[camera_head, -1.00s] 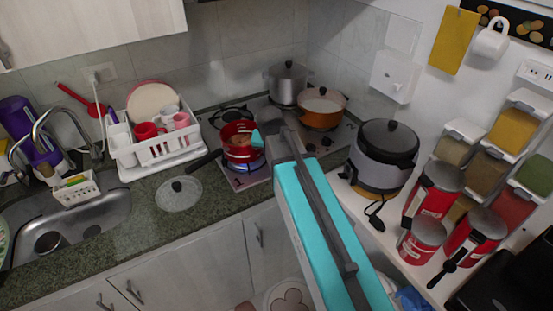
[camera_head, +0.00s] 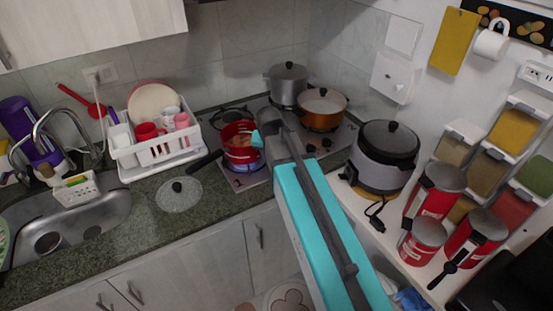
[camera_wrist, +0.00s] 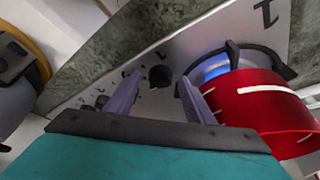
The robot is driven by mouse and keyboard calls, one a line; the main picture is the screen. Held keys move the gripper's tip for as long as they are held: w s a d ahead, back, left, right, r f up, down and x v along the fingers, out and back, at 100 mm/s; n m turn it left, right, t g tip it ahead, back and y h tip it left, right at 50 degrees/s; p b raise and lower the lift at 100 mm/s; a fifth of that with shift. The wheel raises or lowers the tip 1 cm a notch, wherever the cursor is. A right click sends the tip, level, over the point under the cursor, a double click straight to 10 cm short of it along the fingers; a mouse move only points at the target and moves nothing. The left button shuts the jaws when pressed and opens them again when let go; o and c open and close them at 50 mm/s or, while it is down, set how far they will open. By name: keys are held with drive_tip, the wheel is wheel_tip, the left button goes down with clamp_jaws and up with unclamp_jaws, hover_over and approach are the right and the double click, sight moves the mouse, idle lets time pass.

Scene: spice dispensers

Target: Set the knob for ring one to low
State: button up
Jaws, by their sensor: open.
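A black stove knob (camera_wrist: 160,76) sits on the grey stove panel between the two fingers of my gripper (camera_wrist: 160,83) in the wrist view. The fingers are open and spread on either side of it; whether they touch it is unclear. Another knob (camera_wrist: 102,102) shows farther left, partly behind the left finger. The red pot (camera_wrist: 262,103) stands on a burner to the right of the fingers, with blue flame (camera_wrist: 215,69) under it. In the head view, my arm hides the knob at my gripper, and the red pot (camera_head: 240,153) is just left of my gripper.
The red pot's dark handle points left toward the counter. An orange pot (camera_head: 320,112) and a steel pot (camera_head: 287,86) stand on the back of the stove. A rice cooker (camera_head: 384,158) is close on the right. A glass lid (camera_head: 179,196) lies on the counter.

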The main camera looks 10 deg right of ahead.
drive_tip(key=shift+r, duration=0.1)
drive_tip(key=b+v, duration=0.3)
drive_tip(key=v, duration=1)
drive_tip(key=shift+r, duration=0.3)
drive_tip(key=shift+s, duration=0.1)
idle(0.4)
